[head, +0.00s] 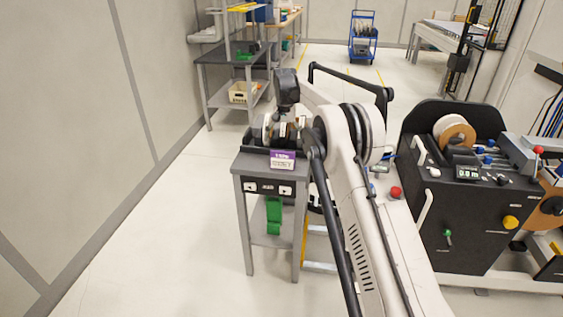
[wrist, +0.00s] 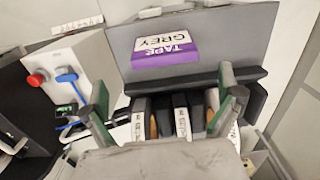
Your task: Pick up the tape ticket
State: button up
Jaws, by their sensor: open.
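The tape ticket (head: 283,160) is a small purple and white card at the front of a small grey stand, below the tape rolls. In the wrist view the ticket (wrist: 165,48) reads TAPE GREY upside down and lies on a grey surface. My gripper (wrist: 163,100) is open and empty, its two fingers spread on either side of the rolls, with the ticket beyond the fingertips. In the head view my gripper is above and behind the ticket and partly hidden by my arm.
Several tape rolls (wrist: 181,117) stand in a dark rack between the ticket and my wrist. The grey stand (head: 262,168) has a green part hanging below. A black machine (head: 455,215) with a red button beside it stands right. Floor to the left is clear.

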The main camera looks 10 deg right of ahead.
aim_at(283, 159)
jog(key=f, duration=0.9)
jog(key=shift+a+f, duration=0.15)
jog(key=shift+a, duration=0.25)
jog(key=c, duration=0.7)
jog(key=shift+c, duration=0.3)
